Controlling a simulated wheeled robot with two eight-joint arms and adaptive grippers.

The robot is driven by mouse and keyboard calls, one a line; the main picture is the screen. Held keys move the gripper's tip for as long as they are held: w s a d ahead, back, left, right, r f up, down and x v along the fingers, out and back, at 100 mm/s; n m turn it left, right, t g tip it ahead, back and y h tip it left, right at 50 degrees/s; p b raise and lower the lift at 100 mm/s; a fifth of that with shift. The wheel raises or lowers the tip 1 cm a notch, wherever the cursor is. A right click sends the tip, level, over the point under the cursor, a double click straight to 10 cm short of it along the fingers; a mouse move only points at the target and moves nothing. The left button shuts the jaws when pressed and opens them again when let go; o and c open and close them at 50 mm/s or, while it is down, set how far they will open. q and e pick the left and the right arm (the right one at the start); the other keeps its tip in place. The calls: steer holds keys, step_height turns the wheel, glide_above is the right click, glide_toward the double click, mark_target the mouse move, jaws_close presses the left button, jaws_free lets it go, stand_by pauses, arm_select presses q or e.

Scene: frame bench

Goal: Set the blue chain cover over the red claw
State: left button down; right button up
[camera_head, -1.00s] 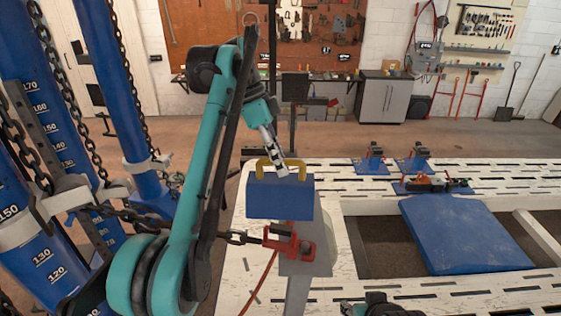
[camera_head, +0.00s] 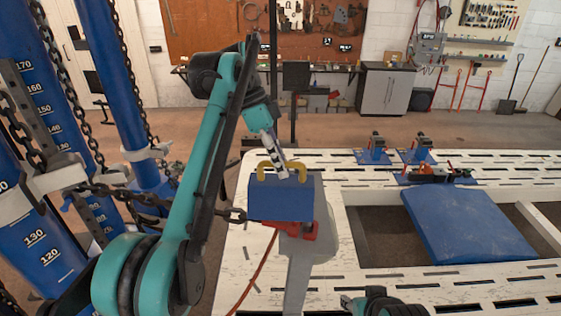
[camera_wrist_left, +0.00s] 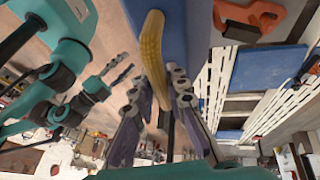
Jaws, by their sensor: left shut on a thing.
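The blue chain cover (camera_head: 281,200) has a yellow handle and hangs upright from my left gripper (camera_head: 284,172). My left gripper is shut on the handle, which shows between its fingers in the left wrist view (camera_wrist_left: 152,45). The red claw (camera_head: 293,243) sits on a grey post at the bench's left end, with a dark chain running to it from the left. The cover hides the claw's upper part in the head view; I cannot tell whether they touch. In the wrist view the claw (camera_wrist_left: 255,17) shows beside the cover.
The white slotted frame bench (camera_head: 335,160) extends right, with a blue sloped panel (camera_head: 465,225) in its opening. Several blue-based clamps (camera_head: 375,153) stand at its back. Blue posts with chains (camera_head: 120,75) crowd the left. A red hose (camera_head: 258,275) hangs from the claw.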

mark_target(278, 178)
arm_select(q)
step_height(278, 178, down, 3)
steer(key=shift+w+r+b, duration=0.1)
steer(key=shift+b, duration=0.75)
steer(key=shift+f+b, duration=1.2)
steer(key=shift+f, duration=0.65)
steer(key=c, duration=1.4)
jaws_free()
steer(key=shift+c, duration=0.2)
steer(key=shift+r, duration=0.1)
